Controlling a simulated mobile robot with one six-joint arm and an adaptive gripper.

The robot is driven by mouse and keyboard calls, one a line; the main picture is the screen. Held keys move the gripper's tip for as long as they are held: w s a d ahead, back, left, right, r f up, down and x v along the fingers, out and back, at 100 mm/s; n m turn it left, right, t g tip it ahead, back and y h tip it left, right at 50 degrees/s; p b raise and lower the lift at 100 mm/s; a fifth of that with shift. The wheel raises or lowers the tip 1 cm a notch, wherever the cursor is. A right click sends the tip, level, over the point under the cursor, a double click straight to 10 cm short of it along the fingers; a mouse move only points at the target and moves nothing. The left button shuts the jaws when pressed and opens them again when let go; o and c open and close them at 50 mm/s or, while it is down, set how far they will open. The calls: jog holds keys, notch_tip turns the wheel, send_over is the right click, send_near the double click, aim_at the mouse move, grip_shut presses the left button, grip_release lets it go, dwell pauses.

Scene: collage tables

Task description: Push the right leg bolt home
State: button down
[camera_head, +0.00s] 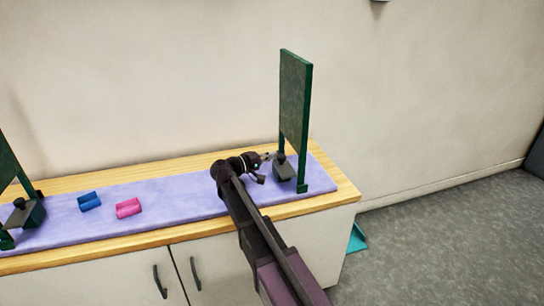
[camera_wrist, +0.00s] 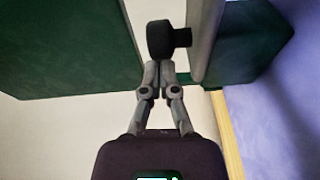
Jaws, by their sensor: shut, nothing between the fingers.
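The right stand holds a dark green panel (camera_head: 294,105) upright on two legs. In the wrist view, a black bolt head (camera_wrist: 160,40) with a short dark shank (camera_wrist: 183,37) stands out from the side of a grey leg (camera_wrist: 204,40). A gap shows between the head and the leg. My gripper (camera_wrist: 158,66) is shut and empty, with its fingertips close below the bolt head; I cannot tell if they touch it. In the head view, my gripper (camera_head: 268,156) is beside the dark block (camera_head: 284,168) at the stand's foot. The bolt is too small to make out there.
A lavender mat (camera_head: 170,221) covers most of the wooden counter (camera_head: 338,186). A blue piece (camera_head: 90,201) and a pink piece (camera_head: 128,208) lie on it. Another green stand (camera_head: 8,165) is at the left edge. The wall (camera_head: 150,80) is close behind.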

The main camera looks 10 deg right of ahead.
jog(key=a, duration=1.1)
jog(key=shift+s+a+r, duration=0.15)
jog(key=shift+a+r, duration=0.05)
jog(key=shift+a, duration=0.15)
jog(key=shift+s, duration=0.1)
